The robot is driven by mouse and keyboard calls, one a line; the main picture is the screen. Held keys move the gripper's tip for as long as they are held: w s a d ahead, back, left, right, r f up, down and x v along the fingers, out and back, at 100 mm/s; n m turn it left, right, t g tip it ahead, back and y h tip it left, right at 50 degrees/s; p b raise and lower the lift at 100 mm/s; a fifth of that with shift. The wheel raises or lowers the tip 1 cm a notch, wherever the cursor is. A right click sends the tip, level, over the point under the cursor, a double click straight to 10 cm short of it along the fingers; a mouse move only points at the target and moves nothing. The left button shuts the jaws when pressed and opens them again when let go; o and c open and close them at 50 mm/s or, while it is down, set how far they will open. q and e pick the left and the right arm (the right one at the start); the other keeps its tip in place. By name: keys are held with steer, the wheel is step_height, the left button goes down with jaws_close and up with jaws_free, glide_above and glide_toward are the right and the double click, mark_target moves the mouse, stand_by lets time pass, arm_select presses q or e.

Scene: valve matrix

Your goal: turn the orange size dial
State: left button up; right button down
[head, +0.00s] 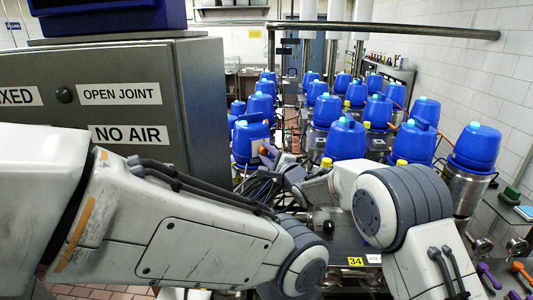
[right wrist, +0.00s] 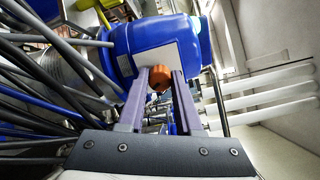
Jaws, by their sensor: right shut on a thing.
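The orange size dial (right wrist: 160,79) sits on a blue valve head in the right wrist view, below a plain white panel (right wrist: 158,60). My right gripper (right wrist: 159,73) has its two purple-grey fingers on either side of the dial, shut on it. In the head view my right gripper (head: 272,157) reaches in from the right to the front of a blue valve head (head: 250,140). A small orange spot shows there, partly hidden by the gripper. My left arm crosses the lower left of the head view; its gripper is out of the picture.
Several blue-topped valves (head: 347,138) stand in rows at the back and right. Dark cables (head: 258,185) hang close to my right gripper. A grey cabinet (head: 120,75) labelled "OPEN JOINT" and "NO AIR" blocks the left. A horizontal pipe (head: 390,30) spans the upper right.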

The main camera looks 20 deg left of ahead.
steer(key=shift+f, duration=0.1)
steer(key=c, duration=0.6)
jaws_free()
steer(key=shift+s+d+b, duration=0.35)
steer(key=shift+d+b, duration=0.05)
steer(key=shift+b, duration=0.05)
steer(key=b+v, duration=0.4)
steer(key=v, duration=0.5)
steer(key=shift+s+d+b, duration=0.1)
steer(key=shift+d+b, duration=0.1)
steer(key=shift+b, duration=0.2)
